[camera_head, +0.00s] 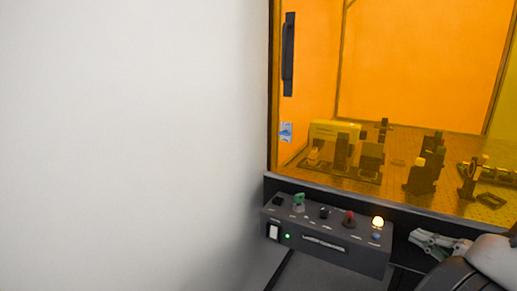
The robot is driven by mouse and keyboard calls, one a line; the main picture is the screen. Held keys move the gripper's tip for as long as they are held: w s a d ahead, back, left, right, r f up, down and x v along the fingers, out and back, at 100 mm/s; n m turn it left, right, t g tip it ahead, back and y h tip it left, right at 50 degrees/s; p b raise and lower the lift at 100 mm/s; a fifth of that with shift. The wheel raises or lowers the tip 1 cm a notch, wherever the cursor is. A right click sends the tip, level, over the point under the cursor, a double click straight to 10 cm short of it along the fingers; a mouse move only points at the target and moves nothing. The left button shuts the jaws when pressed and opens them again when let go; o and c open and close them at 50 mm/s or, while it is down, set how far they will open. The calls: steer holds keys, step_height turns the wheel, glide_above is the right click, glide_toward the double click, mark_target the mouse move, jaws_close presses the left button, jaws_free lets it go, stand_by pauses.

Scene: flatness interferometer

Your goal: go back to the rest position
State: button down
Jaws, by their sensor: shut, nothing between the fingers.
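My gripper (424,240) is at the lower right of the head view, just right of the control box (322,242). Its fingers look closed and point left toward the box's right end. A gap shows between the fingertips and the box, and nothing is held. The rest of my arm runs out of the picture at the lower right corner.
A white wall (130,140) fills the left.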

steer(key=s+a+n+g, duration=0.1)
steer(key=s+a+g, duration=0.2)
steer(key=s+g, duration=0.4)
steer(key=s+a+n+g, duration=0.1)
steer(key=s+a+g, duration=0.2)
steer(key=s+g, duration=0.4)
steer(key=w+d+r+n+h, duration=0.2)
steer(key=r+n+h, duration=0.1)
steer(key=r+h, duration=0.15)
steer(key=w+d+r+n+h, duration=0.1)
steer(key=w+r+n+h, duration=0.1)
steer(key=r+n+h, duration=0.3)
steer(key=w+a+r+n+t, duration=0.2)
steer(key=a+r+n+t, duration=0.1)
steer(key=a+r, duration=0.4)
step_height(320, 180, up, 2)
steer(key=shift+w+r+n, duration=0.2)
steer(key=shift+w+n, duration=0.05)
steer(key=shift+n, duration=0.35)
steer(key=shift+y, duration=0.25)
